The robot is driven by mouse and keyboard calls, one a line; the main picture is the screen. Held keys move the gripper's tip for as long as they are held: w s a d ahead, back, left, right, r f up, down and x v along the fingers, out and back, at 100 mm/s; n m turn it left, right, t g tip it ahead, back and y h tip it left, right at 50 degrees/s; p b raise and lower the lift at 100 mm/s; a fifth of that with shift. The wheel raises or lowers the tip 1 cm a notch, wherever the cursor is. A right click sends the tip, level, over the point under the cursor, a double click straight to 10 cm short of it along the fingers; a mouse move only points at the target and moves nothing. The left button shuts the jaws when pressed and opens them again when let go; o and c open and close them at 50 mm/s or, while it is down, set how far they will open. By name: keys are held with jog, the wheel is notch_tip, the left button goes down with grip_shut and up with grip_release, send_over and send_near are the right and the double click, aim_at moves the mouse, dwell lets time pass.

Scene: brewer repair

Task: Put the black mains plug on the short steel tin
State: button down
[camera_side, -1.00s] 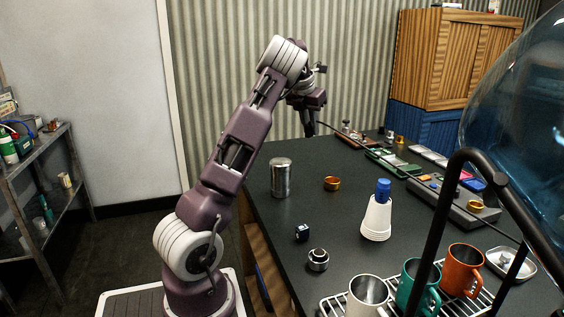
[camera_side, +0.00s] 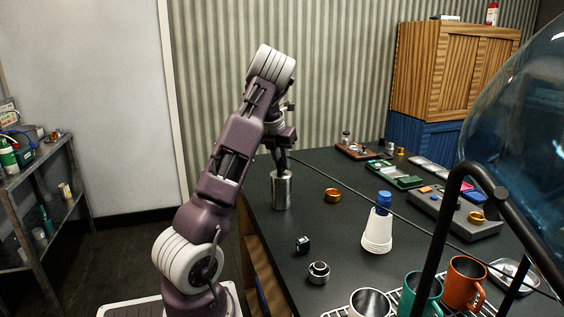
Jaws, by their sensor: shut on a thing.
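My gripper (camera_side: 282,163) points down directly over the steel tin (camera_side: 282,192), a plain upright cylinder near the table's left edge. Its fingers are shut on the black mains plug, which is small, dark and mostly hidden between them. The plug's black cable (camera_side: 340,183) runs from the gripper across the table to the lower right. The fingertips are at the height of the tin's top rim. I cannot tell whether the plug touches the tin.
A brass ring (camera_side: 332,195), a small dark block (camera_side: 303,244) and a round steel part (camera_side: 319,272) lie nearby. Mugs (camera_side: 463,282) stand on a rack in front. Trays (camera_side: 395,174) lie at the back.

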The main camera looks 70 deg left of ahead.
jog(key=c, duration=1.3)
grip_release()
jog(key=shift+f, duration=0.15)
jog(key=shift+c, duration=0.2)
